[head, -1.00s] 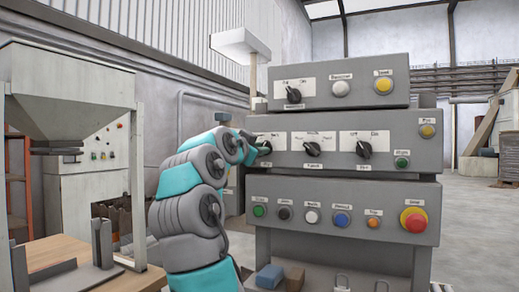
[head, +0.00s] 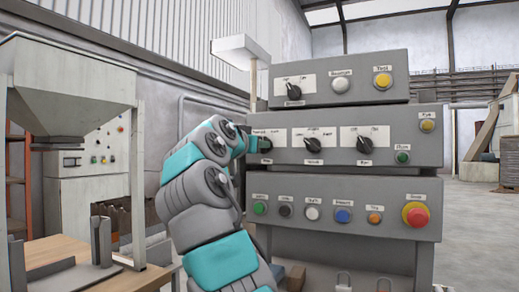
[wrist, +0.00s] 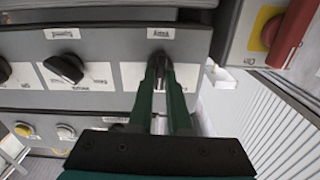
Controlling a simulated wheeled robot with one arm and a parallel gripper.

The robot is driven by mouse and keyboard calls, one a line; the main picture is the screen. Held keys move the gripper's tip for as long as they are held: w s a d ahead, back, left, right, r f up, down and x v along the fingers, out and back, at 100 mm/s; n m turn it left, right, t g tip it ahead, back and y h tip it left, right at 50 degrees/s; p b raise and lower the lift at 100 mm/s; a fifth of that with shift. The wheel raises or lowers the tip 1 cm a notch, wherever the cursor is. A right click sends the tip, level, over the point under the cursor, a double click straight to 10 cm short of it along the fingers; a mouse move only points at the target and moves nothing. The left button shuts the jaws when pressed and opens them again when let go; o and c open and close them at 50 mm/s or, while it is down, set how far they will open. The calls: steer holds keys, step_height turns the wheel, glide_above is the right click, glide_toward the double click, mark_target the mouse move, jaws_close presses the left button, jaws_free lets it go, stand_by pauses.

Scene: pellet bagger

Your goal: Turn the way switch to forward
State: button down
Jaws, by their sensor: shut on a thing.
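The way switch (wrist: 159,60) is a dark rotary knob on a white plate, at the end of the middle row of the grey panel. The wrist view shows the panel upside down. In the head view the switch (head: 265,145) is at the left end of that row, partly covered by my wrist. My gripper (wrist: 160,70) is shut on the knob, one dark green finger on each side. The fingers hide most of the plate, and I cannot tell which way the knob points.
Two more rotary switches, middle (head: 312,145) and right (head: 364,145), share the row. A red emergency button (head: 415,215) sits lower right. A wooden table (head: 95,268) stands left.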

steer(key=shift+a+r+n+p, duration=0.1)
steer(key=shift+n+p, duration=0.6)
steer(key=shift+n, duration=1)
steer(key=shift+a+n+p, duration=0.1)
steer(key=shift+n+p, duration=0.55)
steer(key=shift+n, duration=1.05)
steer(key=c, duration=0.9)
jaws_free()
steer(key=shift+o, duration=0.2)
steer(key=b+v, duration=0.1)
steer(key=v, duration=0.6)
steer(key=shift+s+b, duration=0.35)
